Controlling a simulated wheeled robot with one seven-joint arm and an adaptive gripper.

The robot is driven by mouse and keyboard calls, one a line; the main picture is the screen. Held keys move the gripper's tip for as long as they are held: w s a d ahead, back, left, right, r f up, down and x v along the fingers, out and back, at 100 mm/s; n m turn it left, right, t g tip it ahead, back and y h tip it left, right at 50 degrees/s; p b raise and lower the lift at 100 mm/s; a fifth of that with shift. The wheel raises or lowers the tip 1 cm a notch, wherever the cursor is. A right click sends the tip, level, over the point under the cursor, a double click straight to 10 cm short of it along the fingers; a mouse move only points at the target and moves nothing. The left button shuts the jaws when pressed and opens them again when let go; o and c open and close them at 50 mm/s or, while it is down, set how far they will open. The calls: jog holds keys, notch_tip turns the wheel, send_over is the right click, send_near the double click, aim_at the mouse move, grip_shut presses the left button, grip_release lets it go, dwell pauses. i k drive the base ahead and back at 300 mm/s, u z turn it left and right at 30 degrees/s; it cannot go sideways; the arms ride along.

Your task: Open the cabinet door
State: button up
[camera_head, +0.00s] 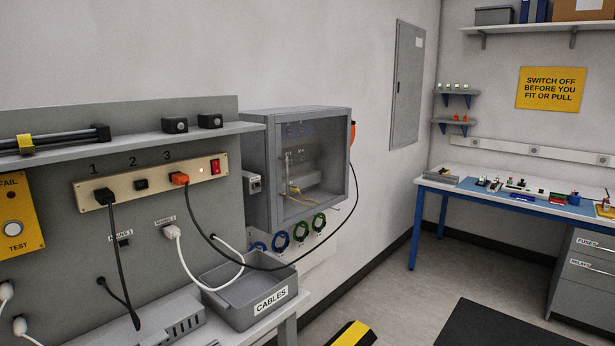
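A grey box cabinet (256,160) is fixed to the wall near the middle of the view, at the right end of the grey panel. Its front door (325,150) has a grey frame and a clear window, and it looks shut. A yellow cable and a pale upright part show in or through the window; I cannot tell which part is a handle. A flat grey wall cabinet (407,85) with a plain door, also shut, hangs further right. My gripper is not in view.
A black cable with an orange plug (179,178) loops below the box cabinet to its right side. A grey CABLES bin (232,307) stands on the bench below. A blue-legged workbench (450,190) is at the right.

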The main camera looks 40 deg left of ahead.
aim_at(273, 131)
jog(key=i, duration=0.85)
jog(key=u, duration=1.6)
